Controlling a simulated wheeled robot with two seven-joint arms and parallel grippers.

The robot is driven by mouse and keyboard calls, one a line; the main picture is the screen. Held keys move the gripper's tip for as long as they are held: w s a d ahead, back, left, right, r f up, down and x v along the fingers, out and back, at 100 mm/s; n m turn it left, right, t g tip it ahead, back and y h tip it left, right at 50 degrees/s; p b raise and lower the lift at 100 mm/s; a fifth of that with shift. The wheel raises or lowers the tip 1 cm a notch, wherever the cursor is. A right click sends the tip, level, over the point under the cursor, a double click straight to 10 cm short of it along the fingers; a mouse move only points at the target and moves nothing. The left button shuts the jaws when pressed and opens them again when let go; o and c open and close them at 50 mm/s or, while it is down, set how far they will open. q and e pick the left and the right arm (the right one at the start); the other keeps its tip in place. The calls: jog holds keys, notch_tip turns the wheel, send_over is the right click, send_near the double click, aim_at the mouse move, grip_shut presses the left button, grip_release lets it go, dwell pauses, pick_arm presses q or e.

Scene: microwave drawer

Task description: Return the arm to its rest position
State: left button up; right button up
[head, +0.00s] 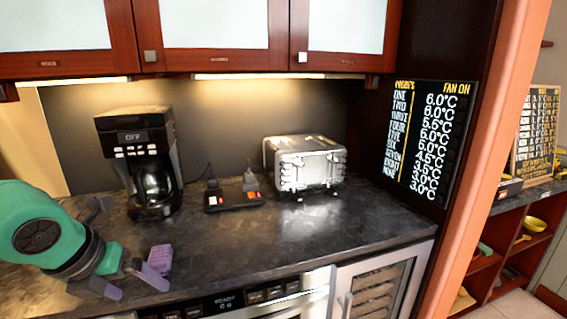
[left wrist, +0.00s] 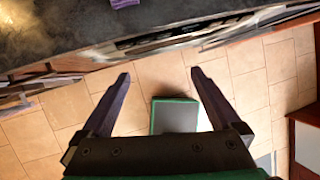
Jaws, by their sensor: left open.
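My left gripper (head: 133,284) is at the lower left of the head view, near the counter's front edge. In the left wrist view the left gripper (left wrist: 160,76) has its fingers wide apart with nothing between them, and the tiled floor shows beyond. The teal left arm comes in from the left edge. My right gripper is in neither view. The microwave drawer front (head: 265,296), with a small lit display, is built in under the counter. Its lower part is cut off, so I cannot tell whether it is open.
A purple block (head: 158,258) lies on the dark counter (head: 300,228) close beside the left gripper. A coffee maker (head: 140,155), a power strip (head: 233,200) and a silver toaster (head: 305,165) stand farther back. Cabinets (head: 215,30) hang above. The counter's middle is clear.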

pick_arm(q)
jog(key=d+r+m+t+h, duration=0.1)
jog(key=d+r+m+h, duration=0.2)
jog(key=d+h, duration=1.05)
jog(key=w+d+r+n+t+h, duration=0.25)
jog(key=d+r+n+t, duration=0.3)
jog(key=r, duration=0.35)
jog(key=w+a+f+n+t+y, duration=0.2)
jog(key=w+a+n+t+y, duration=0.3)
jog(key=a+n+t+y, duration=0.9)
jog(key=s+a+f+n+g+y, duration=0.1)
jog(key=a+f+n+g+y, duration=0.2)
jog(key=f+n+g, duration=0.55)
jog(key=s+a+f+n+g+y, duration=0.1)
jog(key=a+f+n+g+y, duration=0.3)
jog(key=f, duration=0.8)
jog(key=s+d+f+n+g+h, duration=0.1)
jog(key=s+d+f+g+h, duration=0.15)
jog(key=s+f+g, duration=0.45)
jog(key=s+d+f+n+g+h, duration=0.2)
jog(key=s+d+f+g, duration=0.1)
jog(key=s+f, duration=0.75)
notch_tip(320, 180, down, 21)
jog(key=s+a+f+g, duration=0.2)
jog(key=s+f, duration=1.4)
jog(key=s, duration=0.2)
jog(key=shift+a+f+m+y, duration=0.2)
jog(key=shift+a+m+y, duration=0.1)
jog(key=shift+a+y, duration=0.1)
